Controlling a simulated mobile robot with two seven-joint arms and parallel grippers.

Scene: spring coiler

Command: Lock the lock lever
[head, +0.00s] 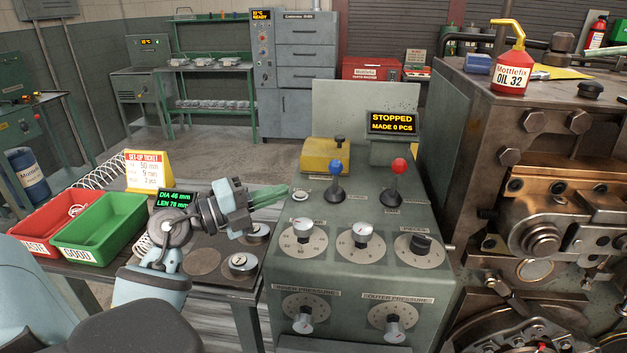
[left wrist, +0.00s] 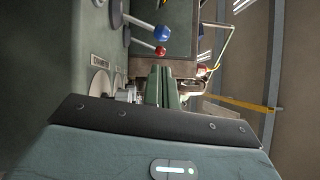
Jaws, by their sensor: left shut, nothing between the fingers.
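A grey-green control console carries two upright levers, one with a blue knob (head: 335,168) and one with a red knob (head: 399,166). Their labels are too small to read, so I cannot tell by name which is the lock lever. Both knobs also show in the left wrist view, the blue knob (left wrist: 162,32) and the red knob (left wrist: 160,51). My left gripper (head: 284,190) is shut and empty, its green fingers pointing right at the console's left edge. It is left of the blue-knob lever and apart from it. My right gripper is not in view.
Dials (head: 303,238) line the console below the levers. A yellow block (head: 325,155) and a display reading STOPPED (head: 393,123) stand behind. A green tray (head: 103,228) and a red tray (head: 55,222) are left. A large machine (head: 560,130) stands right.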

